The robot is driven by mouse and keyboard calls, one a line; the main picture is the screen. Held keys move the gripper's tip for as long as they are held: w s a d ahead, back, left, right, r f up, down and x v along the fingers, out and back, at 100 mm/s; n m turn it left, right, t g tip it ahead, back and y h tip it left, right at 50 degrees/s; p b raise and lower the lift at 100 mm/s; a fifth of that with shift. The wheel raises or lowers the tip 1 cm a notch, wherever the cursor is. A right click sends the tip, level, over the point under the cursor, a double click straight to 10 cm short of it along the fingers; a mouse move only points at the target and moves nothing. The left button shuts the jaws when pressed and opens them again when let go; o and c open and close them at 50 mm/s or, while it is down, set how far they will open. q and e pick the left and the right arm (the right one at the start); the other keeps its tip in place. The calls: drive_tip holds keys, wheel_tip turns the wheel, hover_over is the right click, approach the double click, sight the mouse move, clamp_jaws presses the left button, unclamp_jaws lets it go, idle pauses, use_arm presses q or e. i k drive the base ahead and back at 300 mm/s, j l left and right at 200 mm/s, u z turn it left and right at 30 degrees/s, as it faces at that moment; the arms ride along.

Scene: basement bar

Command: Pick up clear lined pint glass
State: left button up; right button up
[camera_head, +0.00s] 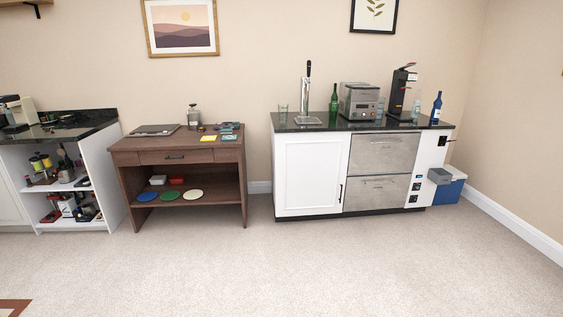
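A clear pint glass (283,113) stands upright at the left end of the black bar counter (345,127), left of the beer tap (306,92). It is too small to make out lines on it. Other clear or bluish glasses stand farther right: one beside the steel machine (360,101) at its right (380,108), and one by the black coffee machine (402,92). Neither of my grippers shows in the head view, and I am some distance from the counter.
Green (333,104) and blue (437,108) bottles stand on the counter. A brown wooden desk (180,155) and a white shelf unit (98,185) stand to the left. A blue cooler (449,186) sits on the floor at right. The carpet (300,260) in front is clear.

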sight(283, 108)
drive_tip(key=i, duration=3)
